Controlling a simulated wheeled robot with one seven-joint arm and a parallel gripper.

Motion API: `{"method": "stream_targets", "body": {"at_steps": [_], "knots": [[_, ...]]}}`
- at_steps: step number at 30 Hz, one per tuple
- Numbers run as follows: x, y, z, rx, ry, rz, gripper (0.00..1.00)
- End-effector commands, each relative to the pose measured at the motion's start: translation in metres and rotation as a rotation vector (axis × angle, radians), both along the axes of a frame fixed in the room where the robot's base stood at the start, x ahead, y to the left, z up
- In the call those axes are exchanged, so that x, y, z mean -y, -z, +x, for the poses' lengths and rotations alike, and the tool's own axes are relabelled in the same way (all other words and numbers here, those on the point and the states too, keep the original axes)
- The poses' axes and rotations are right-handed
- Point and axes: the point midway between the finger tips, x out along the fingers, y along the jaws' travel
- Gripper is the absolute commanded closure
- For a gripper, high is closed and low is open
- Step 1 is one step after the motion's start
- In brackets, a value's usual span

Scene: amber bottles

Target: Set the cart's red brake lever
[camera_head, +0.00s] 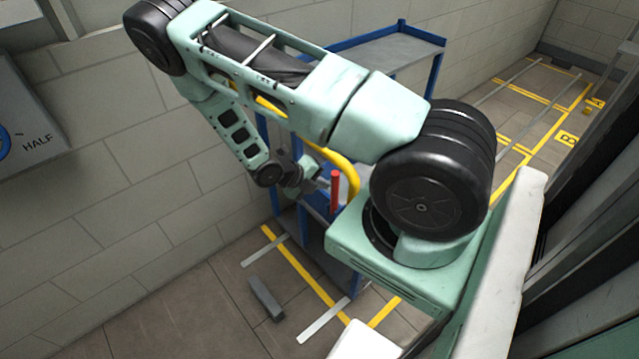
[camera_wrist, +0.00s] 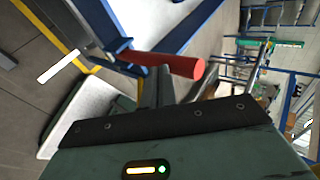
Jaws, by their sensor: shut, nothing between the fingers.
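The red brake lever (camera_head: 334,192) stands upright in the head view, beside the blue cart (camera_head: 437,75), whose lower part my arm partly hides. In the wrist view the red lever (camera_wrist: 172,65) lies across the picture, its round end toward the right. My gripper (camera_head: 318,182) is just left of the lever in the head view. In the wrist view my gripper's fingers (camera_wrist: 163,82) are shut and empty, their tips close to the lever's shaft. Whether they touch it I cannot tell.
A grey block (camera_head: 265,298) lies on the floor near yellow and white floor markings. A block wall (camera_head: 120,190) runs behind the cart. A panel marked HALF (camera_head: 30,125) is at the left. Open marked floor (camera_head: 540,100) shows at the upper right.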

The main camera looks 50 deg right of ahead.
Motion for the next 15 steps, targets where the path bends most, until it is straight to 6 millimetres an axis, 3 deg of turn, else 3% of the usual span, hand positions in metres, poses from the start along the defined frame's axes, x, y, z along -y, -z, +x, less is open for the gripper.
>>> {"method": "stream_targets", "body": {"at_steps": [3,9,15], "knots": [[0.004,-0.002,-0.001,0.000,0.001,-0.001,1.00],[0.038,-0.007,-0.010,-0.002,0.002,-0.003,1.00],[0.055,-0.006,-0.013,0.001,0.001,0.000,1.00]]}}
